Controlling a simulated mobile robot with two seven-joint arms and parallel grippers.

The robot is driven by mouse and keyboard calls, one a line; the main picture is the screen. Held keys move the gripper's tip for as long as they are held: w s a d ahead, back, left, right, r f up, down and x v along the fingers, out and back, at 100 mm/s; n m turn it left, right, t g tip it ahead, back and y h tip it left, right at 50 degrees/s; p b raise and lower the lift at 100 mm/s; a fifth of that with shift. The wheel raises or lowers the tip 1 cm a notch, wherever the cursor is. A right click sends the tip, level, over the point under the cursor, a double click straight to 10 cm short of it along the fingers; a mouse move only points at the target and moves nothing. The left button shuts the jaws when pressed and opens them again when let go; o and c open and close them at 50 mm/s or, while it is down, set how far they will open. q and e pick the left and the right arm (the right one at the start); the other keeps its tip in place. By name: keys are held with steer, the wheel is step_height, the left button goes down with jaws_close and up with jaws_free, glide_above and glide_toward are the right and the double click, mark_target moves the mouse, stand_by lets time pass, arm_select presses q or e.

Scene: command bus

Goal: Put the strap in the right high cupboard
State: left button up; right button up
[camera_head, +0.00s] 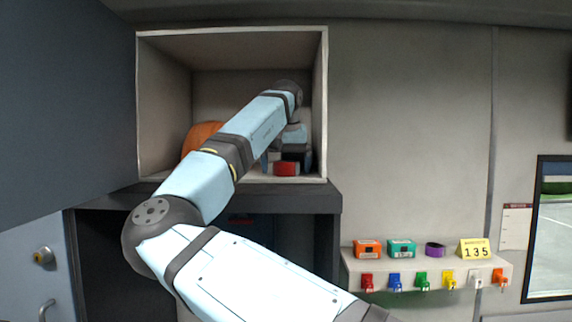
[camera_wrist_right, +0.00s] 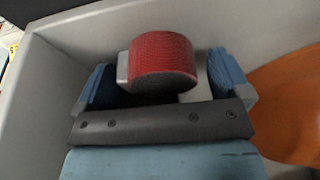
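The strap is a red roll (camera_head: 286,169) with a grey end piece, low at the front right inside the open high cupboard (camera_head: 232,34). It also shows in the right wrist view (camera_wrist_right: 163,55). My right arm reaches into the cupboard, and my right gripper (camera_head: 290,156) points down at the strap. In the right wrist view its two blue fingers (camera_wrist_right: 162,82) stand wide apart on either side of the strap, with a narrow gap on the right; the grey end piece is close to the left finger. Contact there is unclear. My left gripper is not in view.
An orange rounded object (camera_head: 201,135) lies in the cupboard left of my forearm, partly hidden. A dark door panel (camera_head: 65,90) stands at the left. A small shelf (camera_head: 350,266) at the right bears boxes, a purple roll (camera_head: 435,250) and a yellow number sign (camera_head: 474,249).

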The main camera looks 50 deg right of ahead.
mark_target(286, 162)
steer(key=b+v, duration=0.1)
steer(key=v, duration=0.7)
steer(key=shift+b, duration=0.3)
stand_by(0.3)
